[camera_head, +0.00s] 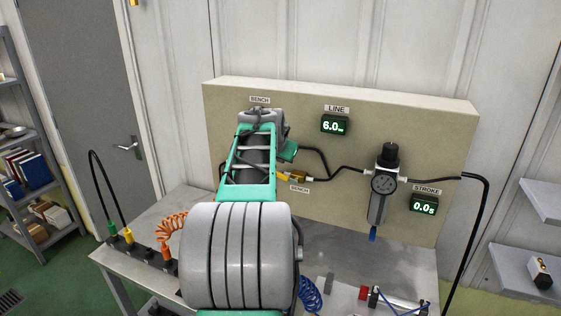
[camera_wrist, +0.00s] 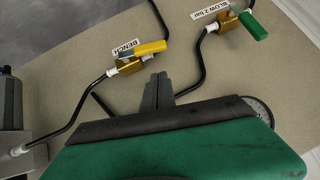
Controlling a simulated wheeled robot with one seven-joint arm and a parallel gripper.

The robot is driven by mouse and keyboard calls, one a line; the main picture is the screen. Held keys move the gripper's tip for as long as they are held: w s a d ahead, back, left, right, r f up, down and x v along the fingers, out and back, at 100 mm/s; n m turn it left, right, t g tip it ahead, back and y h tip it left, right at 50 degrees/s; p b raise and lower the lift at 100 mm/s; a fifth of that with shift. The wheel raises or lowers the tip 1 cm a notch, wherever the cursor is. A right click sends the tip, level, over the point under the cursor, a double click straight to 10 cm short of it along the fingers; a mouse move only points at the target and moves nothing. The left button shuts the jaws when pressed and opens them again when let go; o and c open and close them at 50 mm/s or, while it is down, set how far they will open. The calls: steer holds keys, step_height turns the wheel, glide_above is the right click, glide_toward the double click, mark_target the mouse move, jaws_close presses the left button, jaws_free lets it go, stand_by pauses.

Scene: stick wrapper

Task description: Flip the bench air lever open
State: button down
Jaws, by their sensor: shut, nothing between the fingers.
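The bench air lever is a yellow handle (camera_wrist: 150,47) on a small brass valve (camera_wrist: 127,66), next to a "BENCH" label (camera_wrist: 126,47) in the wrist view. The handle lies roughly lengthwise over the valve body and sticks out to the right. My gripper (camera_wrist: 158,80) is shut and empty, its dark fingertips just below and right of the valve, with a small visible gap to the handle. In the head view the brass valve (camera_head: 298,177) shows just right of my arm, above its "BENCH" label (camera_head: 299,189). My arm hides the fingertips there.
A second valve with a green lever (camera_wrist: 253,25), labelled "BLOW 2 bar", is at the upper right in the wrist view. Black hoses cross the beige panel (camera_head: 450,125). A regulator with a gauge (camera_head: 384,184) hangs to the right. The workbench (camera_head: 340,265) is below.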

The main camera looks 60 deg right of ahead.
steer(key=b+v, duration=0.3)
steer(key=v, duration=0.8)
steer(key=shift+s+d+r, duration=0.25)
steer(key=shift+d+r, duration=0.05)
steer(key=shift+d, duration=0.05)
